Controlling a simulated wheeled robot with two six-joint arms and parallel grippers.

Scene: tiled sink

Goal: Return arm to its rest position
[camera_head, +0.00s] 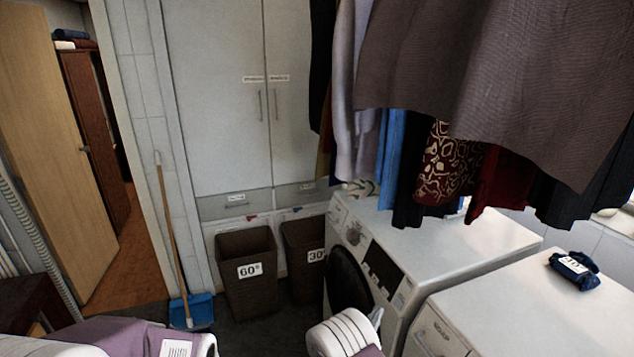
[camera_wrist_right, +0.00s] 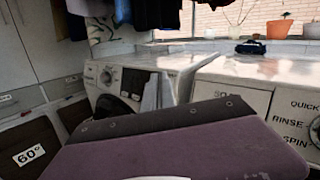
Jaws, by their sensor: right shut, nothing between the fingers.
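My right arm comes in at the bottom middle of the head view, its white and purple links low in front of the washing machine (camera_head: 437,238). My right gripper (camera_head: 377,316) shows only as a small pale tip beside the white link. In the right wrist view, its pale fingers (camera_wrist_right: 168,92) stand upright, shut with nothing between them. A purple padded part of mine fills the bottom of that view. A white and purple part of my left arm shows at the bottom left of the head view; my left gripper is out of view.
A second white machine (camera_head: 545,305) carries a dark blue bundle (camera_head: 573,268). Clothes (camera_head: 480,80) hang above. Two dark bins (camera_head: 248,272) (camera_head: 303,262) stand by the cabinet (camera_head: 225,100). A broom (camera_head: 167,225) and blue dustpan (camera_head: 191,311) stand left. Some dark floor is clear.

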